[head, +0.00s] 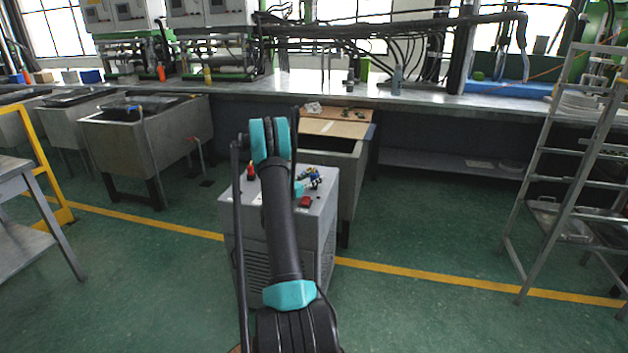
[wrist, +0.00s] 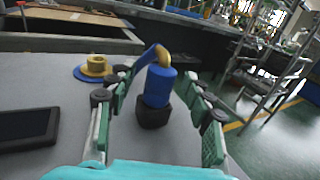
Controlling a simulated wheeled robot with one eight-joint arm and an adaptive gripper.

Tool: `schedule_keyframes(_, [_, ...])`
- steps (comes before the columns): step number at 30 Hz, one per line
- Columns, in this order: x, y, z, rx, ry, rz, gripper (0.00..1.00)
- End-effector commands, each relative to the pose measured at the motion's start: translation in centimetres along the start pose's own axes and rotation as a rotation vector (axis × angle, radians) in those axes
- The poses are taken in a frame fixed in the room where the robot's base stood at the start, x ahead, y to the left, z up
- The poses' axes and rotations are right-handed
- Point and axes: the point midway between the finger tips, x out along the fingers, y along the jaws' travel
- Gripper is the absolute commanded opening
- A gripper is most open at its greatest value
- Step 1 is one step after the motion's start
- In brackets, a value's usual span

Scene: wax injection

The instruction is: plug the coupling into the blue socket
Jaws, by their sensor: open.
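The coupling (wrist: 158,88) is an upright blue cylinder with a brass elbow and a blue arm on top. It stands on a black base (wrist: 153,115) on the grey cabinet top. The blue socket (wrist: 93,70), a blue disc with a brass ring, sits on the same top to the left and farther back. My gripper (wrist: 157,77) is open, its green-padded fingers either side of the coupling in the wrist view, with gaps visible on both sides. In the head view my arm partly hides the cabinet top; small blue parts (head: 315,178) show there beside my gripper.
The grey cabinet (head: 325,225) holds a red item (head: 305,202) and a red-and-black item (head: 250,172). A dark flat panel (wrist: 28,128) lies at left in the wrist view. A tub (head: 345,145) stands behind the cabinet. Open floor lies to the right, before a ladder (head: 560,180).

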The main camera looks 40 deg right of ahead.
Motion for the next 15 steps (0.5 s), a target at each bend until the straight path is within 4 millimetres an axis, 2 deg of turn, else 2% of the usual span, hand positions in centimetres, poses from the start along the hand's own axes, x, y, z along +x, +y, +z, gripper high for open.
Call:
schedule_keyframes(3, [1.01, -0.05, 0.0, 0.0, 0.0, 0.0, 0.51])
schedule_keyframes(9, [1.02, -0.03, 0.01, 0.0, 0.0, 0.0, 0.51])
schedule_keyframes(15, [1.0, -0.02, 0.01, 0.0, 0.0, 0.0, 0.26])
